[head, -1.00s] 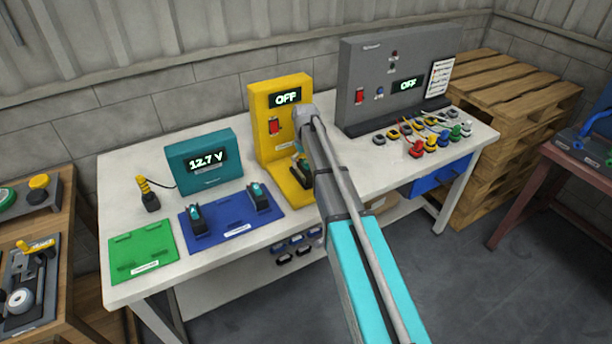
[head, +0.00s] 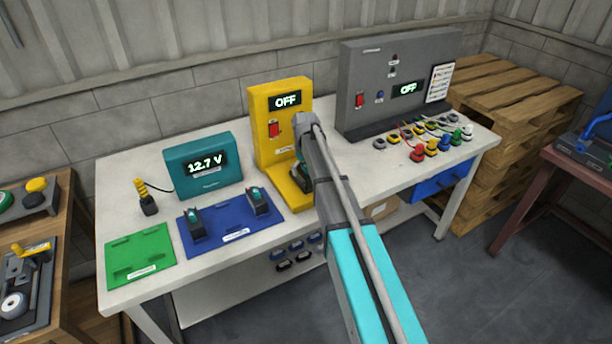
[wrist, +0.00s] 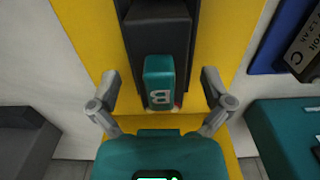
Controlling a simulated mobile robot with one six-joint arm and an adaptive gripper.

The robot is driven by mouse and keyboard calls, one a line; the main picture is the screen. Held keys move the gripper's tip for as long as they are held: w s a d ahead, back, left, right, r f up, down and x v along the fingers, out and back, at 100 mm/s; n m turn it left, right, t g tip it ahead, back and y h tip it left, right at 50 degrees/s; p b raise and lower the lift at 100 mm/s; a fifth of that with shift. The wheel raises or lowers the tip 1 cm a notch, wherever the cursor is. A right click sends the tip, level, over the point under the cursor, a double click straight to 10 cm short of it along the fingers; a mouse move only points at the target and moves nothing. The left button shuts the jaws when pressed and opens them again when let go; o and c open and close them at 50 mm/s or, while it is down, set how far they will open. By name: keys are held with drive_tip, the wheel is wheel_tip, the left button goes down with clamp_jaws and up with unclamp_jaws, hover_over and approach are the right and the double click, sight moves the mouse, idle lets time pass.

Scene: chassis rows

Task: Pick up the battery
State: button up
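The battery (wrist: 160,72) has a teal end marked B and a dark body. It is at the yellow charger (wrist: 75,20), which stands at the middle of the white bench in the head view (head: 264,125). My gripper (wrist: 157,90) is open, with one finger on each side of the teal end. A gap shows between each finger and the battery. In the head view my arm covers most of the battery and the fingers. The charger's display reads OFF.
Left of the charger, a blue mat (head: 238,230) holds two more batteries. A green mat (head: 140,255) is bare. A teal tester (head: 200,180) reads 12.7 V. A grey panel (head: 370,65) stands to the right, with several coloured plugs (head: 432,145) before it.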

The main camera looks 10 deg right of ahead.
clamp_jaws()
drive_tip(key=shift+r, duration=0.1)
idle(0.4)
wheel_tip(320, 180, up, 3)
drive_tip(key=p, duration=0.3)
drive_tip(key=shift+r, duration=0.15)
drive_tip(key=s+a+r+p, duration=0.1)
drive_tip(key=s+r+p, duration=0.8)
drive_tip(key=s, duration=0.5)
drive_tip(key=shift+a+r+p, duration=0.15)
drive_tip(key=shift+r+p, duration=0.1)
drive_tip(key=shift+p, duration=0.25)
